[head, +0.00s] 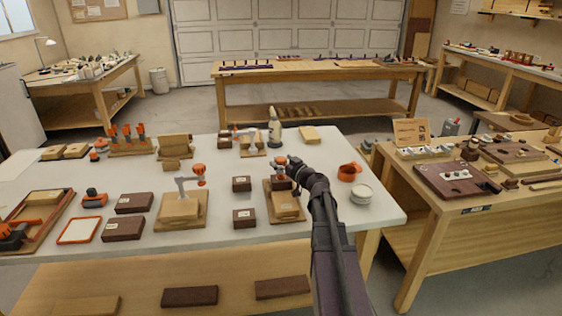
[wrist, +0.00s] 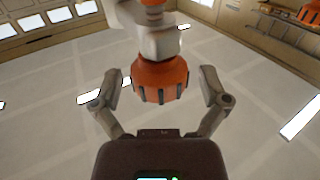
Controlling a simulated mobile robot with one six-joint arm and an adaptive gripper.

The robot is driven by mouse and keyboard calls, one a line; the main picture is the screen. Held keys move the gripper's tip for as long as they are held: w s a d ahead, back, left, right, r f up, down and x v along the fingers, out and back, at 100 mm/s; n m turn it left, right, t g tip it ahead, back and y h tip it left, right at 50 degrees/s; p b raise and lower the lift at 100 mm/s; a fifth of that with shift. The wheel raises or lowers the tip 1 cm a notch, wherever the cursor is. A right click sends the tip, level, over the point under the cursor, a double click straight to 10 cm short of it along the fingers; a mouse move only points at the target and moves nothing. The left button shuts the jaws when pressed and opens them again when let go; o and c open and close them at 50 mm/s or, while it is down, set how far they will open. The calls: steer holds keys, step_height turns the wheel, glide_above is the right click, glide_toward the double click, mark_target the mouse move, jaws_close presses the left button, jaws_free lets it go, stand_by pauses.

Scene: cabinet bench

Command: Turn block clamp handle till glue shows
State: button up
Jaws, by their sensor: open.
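A clamp with an orange ribbed handle (head: 281,160) stands at a wooden block on a board (head: 286,211) on the white bench, partly hidden by my arm. In the wrist view the orange handle (wrist: 160,79) sits between the two fingers of my gripper (wrist: 159,92), with a gap on each side. My gripper (head: 293,165) is open and reaches the handle from the right in the head view. A second clamp (head: 182,186) with an orange knob (head: 199,175) stands on another block to the left. I see no glue at the block's joint.
Dark blocks (head: 242,184) lie between the two clamp boards. A glue bottle (head: 274,126) stands behind. An orange cup (head: 349,172) and a stack of white dishes (head: 361,194) are right of my arm. The bench's front left has a framed white panel (head: 80,230).

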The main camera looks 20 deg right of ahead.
steer(key=shift+s, duration=0.1)
steer(key=v, duration=1.1)
steer(key=shift+s, duration=0.4)
steer(key=shift+d, duration=0.1)
stand_by(1.0)
steer(key=shift+w, duration=0.1)
steer(key=w+d+n+g+y, duration=0.2)
steer(key=w+n+g+y, duration=0.2)
steer(key=y, duration=0.4)
steer(key=shift+w+d+n, duration=0.3)
steer(key=shift+w+n, duration=0.6)
steer(key=shift+w, duration=0.1)
steer(key=shift+w+a, duration=0.1)
steer(key=shift+a, duration=0.05)
